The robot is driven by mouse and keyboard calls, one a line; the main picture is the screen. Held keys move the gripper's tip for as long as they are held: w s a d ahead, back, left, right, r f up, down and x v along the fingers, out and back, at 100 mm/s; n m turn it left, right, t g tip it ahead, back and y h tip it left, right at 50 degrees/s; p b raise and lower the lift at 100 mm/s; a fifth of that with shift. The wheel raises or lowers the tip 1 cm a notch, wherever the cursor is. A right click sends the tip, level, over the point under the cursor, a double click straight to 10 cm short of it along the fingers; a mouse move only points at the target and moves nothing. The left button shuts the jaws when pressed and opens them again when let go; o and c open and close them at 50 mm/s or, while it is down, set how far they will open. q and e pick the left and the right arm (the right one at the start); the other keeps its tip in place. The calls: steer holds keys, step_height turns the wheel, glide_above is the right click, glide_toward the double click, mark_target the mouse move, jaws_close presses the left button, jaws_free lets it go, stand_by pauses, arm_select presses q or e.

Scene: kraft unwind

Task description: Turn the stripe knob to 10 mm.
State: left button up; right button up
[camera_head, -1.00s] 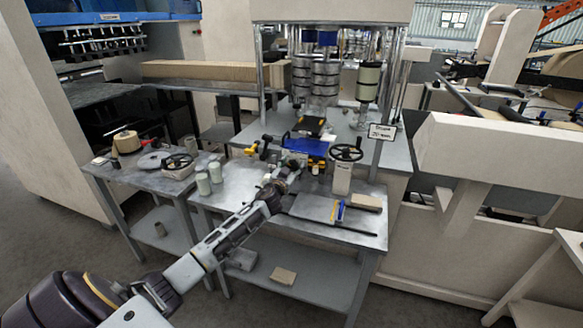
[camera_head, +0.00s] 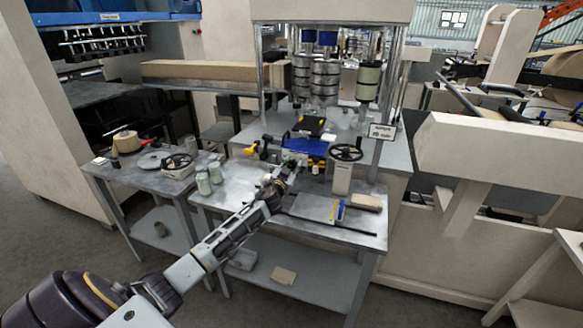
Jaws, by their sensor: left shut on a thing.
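My left arm reaches from the lower left up to the middle of the metal table (camera_head: 235,222). My left gripper (camera_head: 291,166) is at the near side of a blue unit (camera_head: 306,147) with a black top. The jaws are shut on a small part there, which I take to be the stripe knob; the gripper and its wrist hide most of it. I cannot read any scale or setting on it. My right gripper is not in view.
A black handwheel on a pale post (camera_head: 342,174) stands just right of my left gripper. Pale green jars (camera_head: 204,182) stand to the left. A yellow and black tool (camera_head: 259,147) lies behind. A small sign (camera_head: 382,132) stands at right. A flat plate (camera_head: 316,207) lies in front.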

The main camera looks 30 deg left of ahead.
arm_select(q)
steer(key=shift+m, duration=2)
steer(key=shift+d+f+m, duration=0.1)
steer(key=shift+m, duration=1.8)
steer(key=m, duration=0.3)
steer(key=shift+p, duration=0.4)
steer(key=m, duration=0.4)
steer(key=shift+f, duration=0.1)
steer(key=m+p, duration=0.1)
steer(key=m, duration=0.2)
steer(key=shift+f+m, duration=0.1)
steer(key=shift+m, duration=0.3)
steer(key=m+p, duration=0.1)
steer(key=m, duration=0.2)
steer(key=shift+f, duration=0.1)
steer(key=shift+m, duration=0.8)
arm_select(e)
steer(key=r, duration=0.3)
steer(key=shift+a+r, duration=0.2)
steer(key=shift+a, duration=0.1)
arm_select(q)
steer(key=shift+f, duration=0.1)
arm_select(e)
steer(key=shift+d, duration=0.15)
